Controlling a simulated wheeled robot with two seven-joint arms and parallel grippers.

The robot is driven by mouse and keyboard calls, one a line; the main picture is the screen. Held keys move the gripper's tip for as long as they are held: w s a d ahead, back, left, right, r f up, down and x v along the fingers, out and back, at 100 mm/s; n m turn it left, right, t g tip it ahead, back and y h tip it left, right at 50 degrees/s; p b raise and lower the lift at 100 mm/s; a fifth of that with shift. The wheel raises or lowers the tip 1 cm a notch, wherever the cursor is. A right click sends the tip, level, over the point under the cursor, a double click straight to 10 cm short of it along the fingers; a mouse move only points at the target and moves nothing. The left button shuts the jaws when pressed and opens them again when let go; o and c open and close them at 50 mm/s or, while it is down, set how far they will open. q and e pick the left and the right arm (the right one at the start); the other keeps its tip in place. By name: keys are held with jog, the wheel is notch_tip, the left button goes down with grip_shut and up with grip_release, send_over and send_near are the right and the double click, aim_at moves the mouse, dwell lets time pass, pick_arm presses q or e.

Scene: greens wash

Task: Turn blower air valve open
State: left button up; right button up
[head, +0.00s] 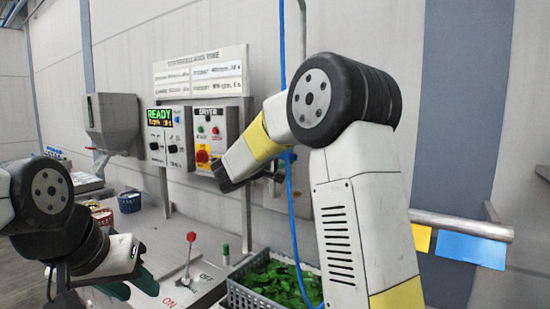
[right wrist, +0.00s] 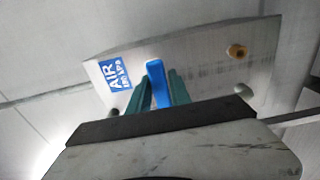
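The blue valve handle (right wrist: 156,82) stands out from a grey plate (right wrist: 205,62) with a blue AIR label (right wrist: 114,72) in the right wrist view. My right gripper (right wrist: 160,88) has its two teal fingers close on either side of the handle and appears shut on it. In the head view my right forearm largely hides that gripper and the valve. My left gripper (head: 132,287) is low at the left in the head view, its teal fingers apart with nothing seen between them.
A control panel (head: 208,132) with a READY display (head: 159,116) is on the wall. A red-knobbed lever (head: 190,245) and a grey crate of greens (head: 240,296) are at the front. A blue hose (head: 291,215) hangs beside my right arm. A metal rail (head: 460,224) is at the right.

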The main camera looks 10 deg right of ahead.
grip_shut()
dwell(1.1)
